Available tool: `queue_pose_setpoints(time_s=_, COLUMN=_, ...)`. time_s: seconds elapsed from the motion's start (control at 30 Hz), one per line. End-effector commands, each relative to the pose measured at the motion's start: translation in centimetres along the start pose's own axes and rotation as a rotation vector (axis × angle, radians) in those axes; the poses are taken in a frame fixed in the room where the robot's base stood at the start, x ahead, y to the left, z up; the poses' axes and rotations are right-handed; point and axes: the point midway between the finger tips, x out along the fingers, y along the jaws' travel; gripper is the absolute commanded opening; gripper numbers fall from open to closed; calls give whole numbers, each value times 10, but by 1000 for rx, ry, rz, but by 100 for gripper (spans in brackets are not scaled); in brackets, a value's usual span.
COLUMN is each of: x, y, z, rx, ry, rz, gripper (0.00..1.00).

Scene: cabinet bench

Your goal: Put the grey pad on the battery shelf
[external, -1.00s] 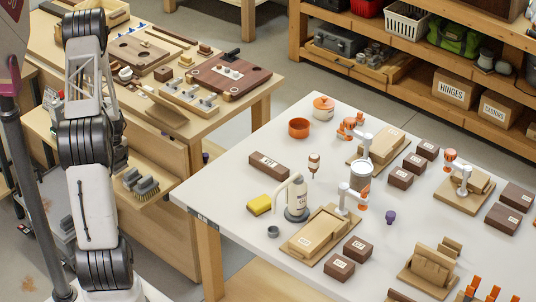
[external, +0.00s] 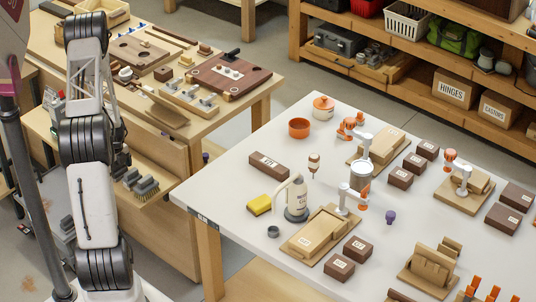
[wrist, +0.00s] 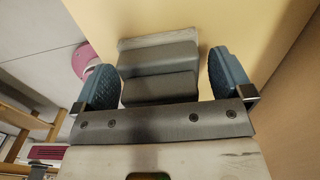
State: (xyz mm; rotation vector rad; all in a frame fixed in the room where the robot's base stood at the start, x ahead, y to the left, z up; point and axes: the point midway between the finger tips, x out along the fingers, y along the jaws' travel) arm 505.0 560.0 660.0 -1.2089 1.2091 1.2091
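In the wrist view, my gripper (wrist: 165,78) has two blue-padded fingers set wide apart. A dark grey stepped block (wrist: 160,72) with a paler strip along its far edge lies between them. A narrow gap shows on its right; its left edge is close to the left finger, and contact there is unclear. I cannot tell whether this block is the grey pad. A plain tan surface lies beyond it. In the external view my gripper is not seen. No battery shelf can be identified for certain in either view.
A wooden bench (external: 262,97) with boards and tools stands behind my arm, with grey brushes (external: 146,187) on its low ledge. The white table (external: 235,175) at right holds a yellow sponge (external: 259,205), a bottle and several brown boxes. Open floor lies between the bench and the rear shelving.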

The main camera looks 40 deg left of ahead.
Motion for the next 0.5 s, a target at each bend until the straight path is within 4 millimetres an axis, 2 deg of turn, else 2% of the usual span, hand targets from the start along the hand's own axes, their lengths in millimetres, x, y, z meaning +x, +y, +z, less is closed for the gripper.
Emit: queue_pose_setpoints(time_s=0.5, x=-7, y=0, z=0, rx=0, ry=0, rz=0, gripper=99)
